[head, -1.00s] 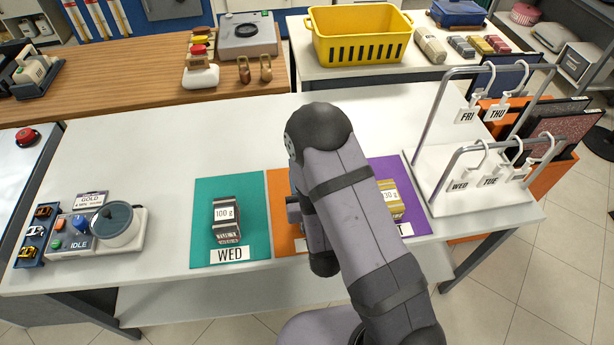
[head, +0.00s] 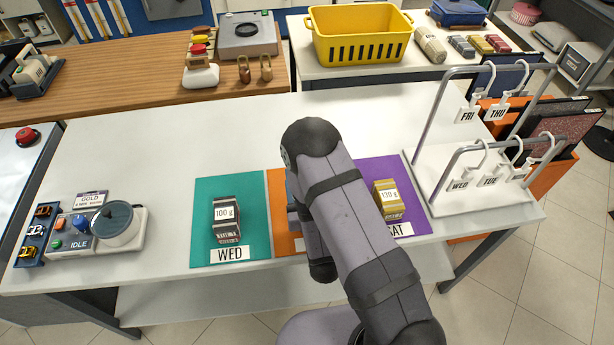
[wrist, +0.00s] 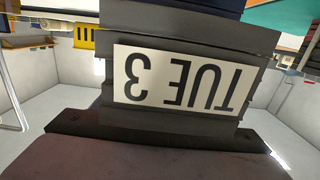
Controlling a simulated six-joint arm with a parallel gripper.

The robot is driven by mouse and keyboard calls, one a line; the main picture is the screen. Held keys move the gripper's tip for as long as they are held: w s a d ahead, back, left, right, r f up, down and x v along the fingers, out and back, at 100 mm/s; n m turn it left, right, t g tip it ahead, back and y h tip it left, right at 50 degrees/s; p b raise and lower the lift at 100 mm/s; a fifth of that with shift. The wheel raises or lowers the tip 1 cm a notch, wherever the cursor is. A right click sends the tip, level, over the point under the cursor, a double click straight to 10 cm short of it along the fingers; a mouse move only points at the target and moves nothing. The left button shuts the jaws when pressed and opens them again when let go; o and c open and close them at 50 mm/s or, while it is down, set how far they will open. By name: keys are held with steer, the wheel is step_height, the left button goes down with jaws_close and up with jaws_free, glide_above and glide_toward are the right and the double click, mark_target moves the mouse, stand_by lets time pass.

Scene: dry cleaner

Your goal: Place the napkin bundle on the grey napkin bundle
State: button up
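In the wrist view a dark grey layered napkin bundle (wrist: 190,119) fills the middle, very close, its white label "TUE 3" upside down. It sits right against my gripper (wrist: 160,140) and looks held by it; the fingers themselves are hidden. In the head view my arm covers my gripper and this bundle, over the orange mat (head: 279,215). A dark bundle (head: 227,228) with a "100 g" tag lies on the teal WED mat (head: 259,222), left of my arm. A yellow bundle (head: 390,207) tagged "130 g" lies on the purple SAT mat (head: 408,200), right of my arm.
A metal hanger rack (head: 440,190) with day tags stands on the right of the white table. A small scale-like device (head: 118,226) sits at the left. A yellow crate (head: 361,48) stands on the back table. The white table behind the mats (head: 180,140) is clear.

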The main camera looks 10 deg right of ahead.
steer(key=shift+r, duration=0.15)
steer(key=shift+r+p, duration=0.15)
steer(key=shift+p, duration=0.15)
steer(key=shift+s+f+b, duration=0.2)
steer(key=shift+s+b, duration=0.65)
steer(key=shift+s, duration=0.35)
steer(key=shift+s+r, duration=0.2)
steer(key=shift+s, duration=0.6)
